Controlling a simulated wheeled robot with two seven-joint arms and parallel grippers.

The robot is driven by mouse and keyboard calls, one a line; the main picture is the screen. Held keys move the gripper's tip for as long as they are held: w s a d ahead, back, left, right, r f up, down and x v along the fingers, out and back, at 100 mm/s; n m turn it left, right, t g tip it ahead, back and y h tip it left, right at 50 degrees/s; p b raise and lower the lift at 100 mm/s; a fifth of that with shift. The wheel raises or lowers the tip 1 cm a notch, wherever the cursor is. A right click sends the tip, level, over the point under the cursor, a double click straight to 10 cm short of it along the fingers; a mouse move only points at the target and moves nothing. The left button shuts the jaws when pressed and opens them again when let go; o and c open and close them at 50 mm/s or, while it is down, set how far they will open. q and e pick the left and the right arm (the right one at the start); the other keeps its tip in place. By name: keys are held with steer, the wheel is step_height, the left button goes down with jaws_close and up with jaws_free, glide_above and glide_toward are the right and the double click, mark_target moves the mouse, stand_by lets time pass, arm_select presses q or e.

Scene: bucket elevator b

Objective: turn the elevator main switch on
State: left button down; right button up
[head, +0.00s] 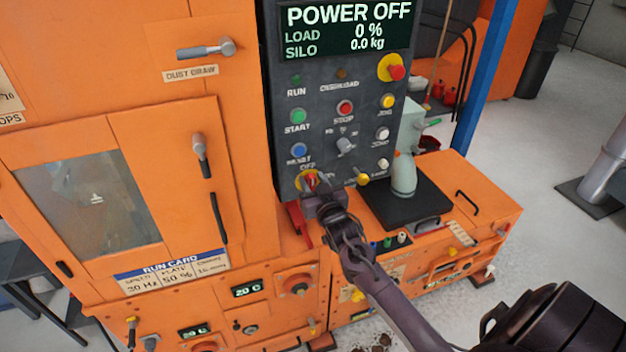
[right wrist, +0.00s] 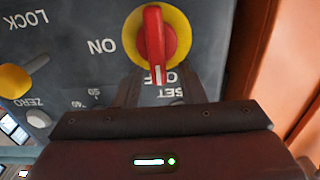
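The main switch is a red handle on a yellow disc (head: 308,180) at the lower left of the dark control panel (head: 320,130). In the right wrist view, which sees the panel upside down, the red handle (right wrist: 153,38) has its white-marked end toward the partly covered OFF label; ON is at its side. My right gripper (head: 316,190) is at the switch. Its fingers (right wrist: 158,88) are apart, one on each side of the handle's marked end; contact is not clear. The display (head: 348,28) reads POWER OFF. My left gripper is not in view.
Near the switch are a yellow-tipped lever (head: 362,179), a grey selector (head: 346,146), and a blue button (head: 299,150). A red emergency button (head: 396,72) sits higher right. A grey-green bottle (head: 404,177) stands on a black plate right of the panel. Orange cabinet doors stand left.

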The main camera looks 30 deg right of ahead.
steer(key=shift+d, duration=0.1)
steer(key=shift+c, duration=0.3)
steer(key=c, duration=0.7)
jaws_close()
